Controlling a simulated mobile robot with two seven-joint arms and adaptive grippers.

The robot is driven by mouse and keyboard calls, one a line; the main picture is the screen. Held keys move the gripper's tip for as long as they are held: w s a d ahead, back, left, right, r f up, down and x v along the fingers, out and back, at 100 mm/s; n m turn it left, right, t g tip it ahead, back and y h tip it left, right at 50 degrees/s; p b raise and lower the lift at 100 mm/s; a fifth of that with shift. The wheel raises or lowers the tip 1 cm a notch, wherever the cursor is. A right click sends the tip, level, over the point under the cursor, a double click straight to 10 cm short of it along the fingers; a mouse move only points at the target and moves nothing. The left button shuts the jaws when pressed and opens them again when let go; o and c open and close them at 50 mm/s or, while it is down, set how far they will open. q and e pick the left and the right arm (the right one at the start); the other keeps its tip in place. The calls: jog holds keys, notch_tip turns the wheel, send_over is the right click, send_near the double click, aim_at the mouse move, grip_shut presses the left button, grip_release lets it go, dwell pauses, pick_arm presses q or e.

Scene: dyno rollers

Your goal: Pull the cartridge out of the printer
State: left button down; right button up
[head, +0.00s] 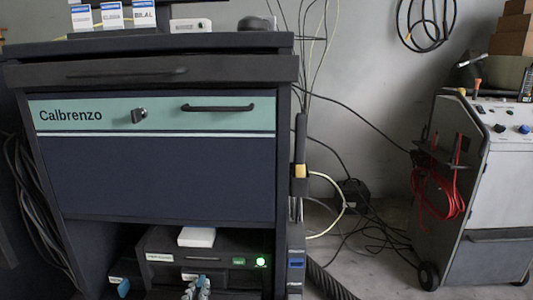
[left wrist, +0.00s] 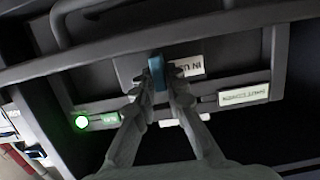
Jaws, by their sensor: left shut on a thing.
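The printer (head: 215,245) is a dark box on the low shelf of the cabinet, with a lit green button. In the left wrist view its front shows upside down, with the green light (left wrist: 82,122) at left. The cartridge (left wrist: 130,68) has a dark front with a white label and a blue tab (left wrist: 157,72). My left gripper (head: 196,289) is low in the head view, at the printer's front. In the left wrist view its fingers (left wrist: 158,86) are shut on the blue tab. How far the cartridge sits in the printer is unclear. My right gripper is in neither view.
A white block (head: 197,237) lies on the printer. The cabinet drawer (head: 160,175) overhangs the shelf. Another blue tab (head: 123,287) shows left of the printer. A grey wheeled unit (head: 490,200) with red cables stands at right, and loose cables lie on the floor.

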pick_arm(q)
jog(key=shift+r, duration=0.15)
dwell(0.3)
jog(key=shift+r+p, duration=0.1)
jog(key=shift+p, duration=0.35)
jog(key=shift+s, duration=0.2)
jog(key=s+p, duration=0.5)
jog(key=s, duration=0.4)
jog(key=shift+a, duration=0.15)
dwell(1.3)
